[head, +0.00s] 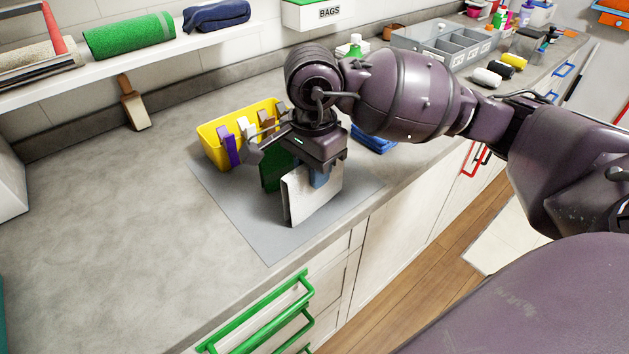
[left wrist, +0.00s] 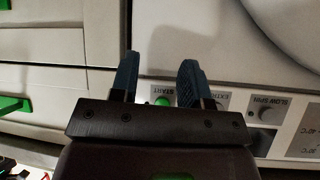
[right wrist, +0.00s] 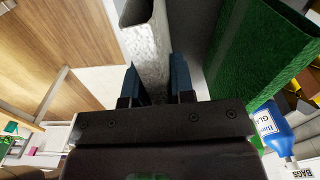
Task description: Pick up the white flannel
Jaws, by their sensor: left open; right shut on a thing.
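The white flannel (head: 312,194) is a folded white cloth standing upright on the grey mat (head: 264,227) on the worktop. My right gripper (head: 321,178) points down and is shut on its upper part. In the right wrist view the flannel (right wrist: 147,45) lies between the two blue fingers (right wrist: 160,85). A green cloth (head: 271,170) stands just behind it, apart from it in the right wrist view. My left gripper shows only in the left wrist view (left wrist: 158,78), open and empty, in front of a white appliance panel (left wrist: 235,100) with a start button.

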